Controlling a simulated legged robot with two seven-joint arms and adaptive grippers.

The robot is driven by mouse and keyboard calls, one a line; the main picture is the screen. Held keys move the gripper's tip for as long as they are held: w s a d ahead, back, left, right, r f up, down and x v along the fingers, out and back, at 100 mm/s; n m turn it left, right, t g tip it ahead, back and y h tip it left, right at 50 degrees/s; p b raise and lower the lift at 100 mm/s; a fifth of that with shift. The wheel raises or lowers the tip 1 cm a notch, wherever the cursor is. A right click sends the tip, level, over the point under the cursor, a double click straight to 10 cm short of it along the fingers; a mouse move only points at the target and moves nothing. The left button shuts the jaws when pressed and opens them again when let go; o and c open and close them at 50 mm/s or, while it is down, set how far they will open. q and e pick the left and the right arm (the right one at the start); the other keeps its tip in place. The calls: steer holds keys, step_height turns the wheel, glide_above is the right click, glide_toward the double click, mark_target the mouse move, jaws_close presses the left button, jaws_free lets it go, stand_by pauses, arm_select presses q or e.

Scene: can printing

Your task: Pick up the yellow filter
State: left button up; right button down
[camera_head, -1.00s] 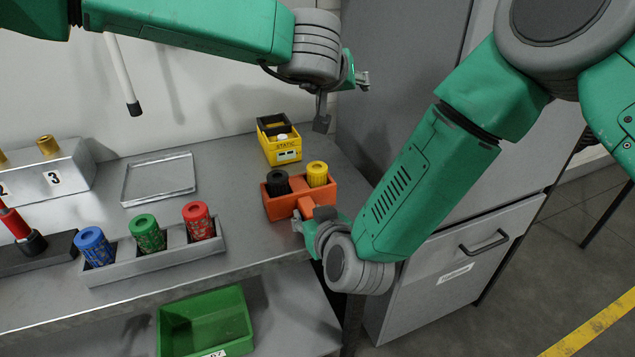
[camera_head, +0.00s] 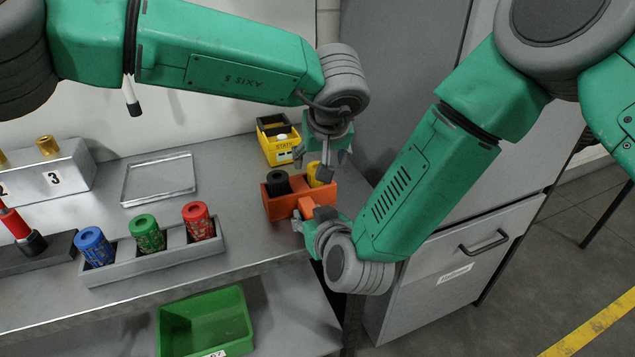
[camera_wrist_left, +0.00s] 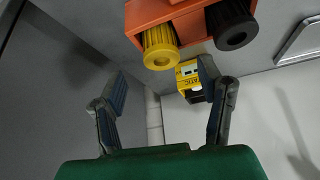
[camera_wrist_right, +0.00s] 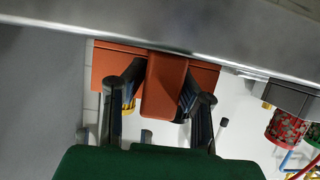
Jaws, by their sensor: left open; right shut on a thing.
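The yellow filter (camera_head: 313,174) stands upright in the right slot of the orange holder (camera_head: 284,206), beside a black filter (camera_head: 278,183). My left gripper (camera_head: 325,172) is open, just above and behind the yellow filter, and partly covers it in the head view. In the left wrist view the yellow filter (camera_wrist_left: 160,48) lies beyond the open fingers (camera_wrist_left: 165,85), roughly between them and apart from them. My right gripper (camera_head: 308,214) is shut on the orange holder's front handle, which shows between its fingers in the right wrist view (camera_wrist_right: 163,85).
A yellow box (camera_head: 274,151) marked STATIC stands behind the holder. A grey rack (camera_head: 160,264) with blue, green and red cans is at left, with an empty metal tray (camera_head: 136,200) behind it. A green bin (camera_head: 206,318) sits below. The cabinet (camera_head: 450,250) borders the table's right.

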arm_select(q)
steer(key=x, duration=0.5)
steer(key=shift+w, duration=0.15)
steer(key=c, duration=1.2)
steer(key=shift+c, duration=0.2)
step_height(320, 180, up, 10)
steer(key=shift+r, duration=0.1)
arm_select(e)
steer(key=c, duration=1.2)
jaws_free()
